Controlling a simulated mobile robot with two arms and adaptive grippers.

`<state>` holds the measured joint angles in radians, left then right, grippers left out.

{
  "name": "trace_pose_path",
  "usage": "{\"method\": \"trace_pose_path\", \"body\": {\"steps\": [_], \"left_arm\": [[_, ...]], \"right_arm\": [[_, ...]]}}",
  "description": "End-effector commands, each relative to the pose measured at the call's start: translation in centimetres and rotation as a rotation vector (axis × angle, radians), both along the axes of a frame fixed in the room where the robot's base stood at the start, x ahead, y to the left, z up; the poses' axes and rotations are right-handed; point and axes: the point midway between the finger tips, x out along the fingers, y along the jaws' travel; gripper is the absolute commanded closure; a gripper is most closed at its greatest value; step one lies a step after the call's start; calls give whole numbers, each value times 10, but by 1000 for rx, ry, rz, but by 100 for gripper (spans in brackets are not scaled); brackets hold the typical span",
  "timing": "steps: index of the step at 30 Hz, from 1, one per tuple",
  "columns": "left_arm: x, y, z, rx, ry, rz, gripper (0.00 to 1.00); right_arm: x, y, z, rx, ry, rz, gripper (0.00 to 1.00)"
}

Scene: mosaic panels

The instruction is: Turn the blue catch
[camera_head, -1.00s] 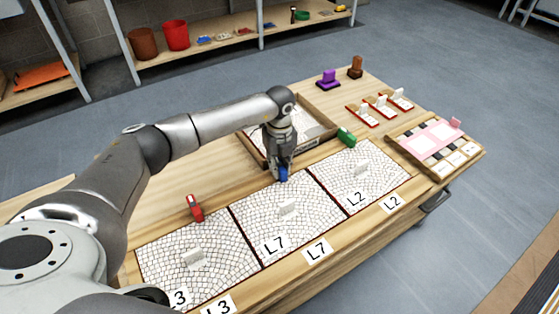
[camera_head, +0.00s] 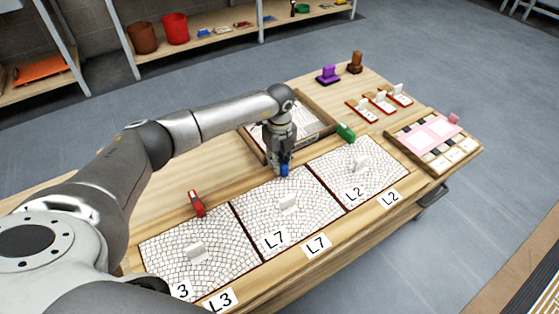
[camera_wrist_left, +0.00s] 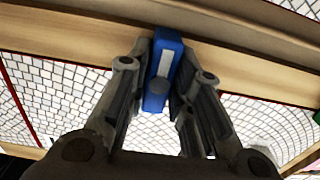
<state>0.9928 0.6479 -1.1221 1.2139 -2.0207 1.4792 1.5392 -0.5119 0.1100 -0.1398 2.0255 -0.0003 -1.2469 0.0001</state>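The blue catch (camera_head: 284,170) sits at the back edge of the middle mosaic panel (camera_head: 310,208), marked L7. My left gripper (camera_head: 279,168) points down over it and hides much of it in the head view. In the left wrist view, the blue catch (camera_wrist_left: 163,75), with a white stripe and a round grey pivot, stands between the two fingertips (camera_wrist_left: 164,68). The fingers are closed in against its two sides. It lies across the edge between wooden rail and panel, slightly tilted. My right gripper is not in view.
A red catch (camera_head: 197,203) is behind the left panel and a green catch (camera_head: 345,132) behind the right panel. A wooden tray (camera_head: 328,115) lies just behind my left gripper. White upright handles stand on the panels.

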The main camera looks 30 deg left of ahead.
Motion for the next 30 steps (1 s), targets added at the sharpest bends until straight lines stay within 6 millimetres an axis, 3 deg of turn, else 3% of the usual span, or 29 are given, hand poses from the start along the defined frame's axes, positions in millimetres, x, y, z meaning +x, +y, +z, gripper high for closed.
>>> {"method": "trace_pose_path", "body": {"steps": [1,4,16,30], "left_arm": [[2,1,2,0,-6,3,71],[1,1,1,-1,-3,1,59],[0,0,7,-1,0,-2,59],[1,0,96,-1,-4,-1,59]], "right_arm": [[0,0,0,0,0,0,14],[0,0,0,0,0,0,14],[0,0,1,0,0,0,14],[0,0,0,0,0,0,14]]}}
